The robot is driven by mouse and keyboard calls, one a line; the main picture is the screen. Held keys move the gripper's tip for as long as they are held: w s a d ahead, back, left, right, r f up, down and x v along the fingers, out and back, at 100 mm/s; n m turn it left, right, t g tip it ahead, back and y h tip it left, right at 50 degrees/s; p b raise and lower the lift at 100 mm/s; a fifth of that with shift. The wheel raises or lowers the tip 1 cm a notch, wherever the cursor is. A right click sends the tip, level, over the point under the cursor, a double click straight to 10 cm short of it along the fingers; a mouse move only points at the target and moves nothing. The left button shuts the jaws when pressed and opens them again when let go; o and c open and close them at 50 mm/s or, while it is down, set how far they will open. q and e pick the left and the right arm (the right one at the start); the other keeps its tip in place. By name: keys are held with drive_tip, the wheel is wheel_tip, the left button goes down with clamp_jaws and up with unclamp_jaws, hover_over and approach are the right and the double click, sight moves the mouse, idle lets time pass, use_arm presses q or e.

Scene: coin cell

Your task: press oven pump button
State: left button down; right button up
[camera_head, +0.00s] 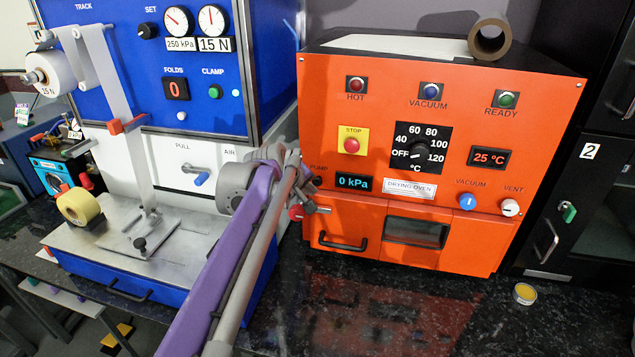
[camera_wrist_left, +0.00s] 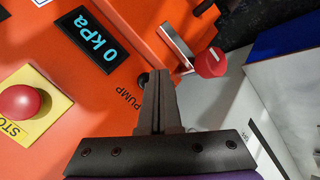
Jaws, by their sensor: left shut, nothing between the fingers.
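The orange drying oven (camera_head: 450,90) stands right of centre in the head view. Its PUMP label (camera_head: 318,168) sits left of the 0 kPa display (camera_head: 354,182). In the left wrist view the PUMP label (camera_wrist_left: 130,103) is readable, and a dark round pump button (camera_wrist_left: 143,79) shows beside the fingertips, partly hidden by them. My left gripper (camera_wrist_left: 159,76) is shut and empty, its tips close to that button; I cannot tell whether they touch. In the head view my left gripper (camera_head: 314,183) is at the oven's left front edge, partly hidden by my arm.
A red knob on a metal lever (camera_wrist_left: 210,63) is close to the fingertips. The yellow-backed STOP button (camera_head: 352,142) lies above the display. The blue machine (camera_head: 225,60) stands close on the left. A small yellow-topped tin (camera_head: 524,293) lies on the dark counter.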

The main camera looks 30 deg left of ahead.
use_arm(q)
drive_tip(key=shift+w, duration=0.1)
idle(0.3)
drive_tip(key=shift+w+a, duration=0.15)
drive_tip(key=shift+w, duration=0.2)
drive_tip(key=shift+w+a+p, duration=0.1)
drive_tip(key=shift+w+p, duration=0.35)
drive_tip(key=shift+w, duration=0.05)
idle(0.7)
drive_tip(key=shift+s, duration=0.15)
drive_tip(key=shift+s+d, duration=0.25)
drive_tip(key=shift+s, duration=0.6)
drive_tip(key=s, duration=0.3)
drive_tip(key=s+d, duration=0.1)
drive_tip(key=s, duration=0.1)
drive_tip(key=shift+s+d, duration=0.15)
drive_tip(key=shift+s, duration=0.25)
idle(1.0)
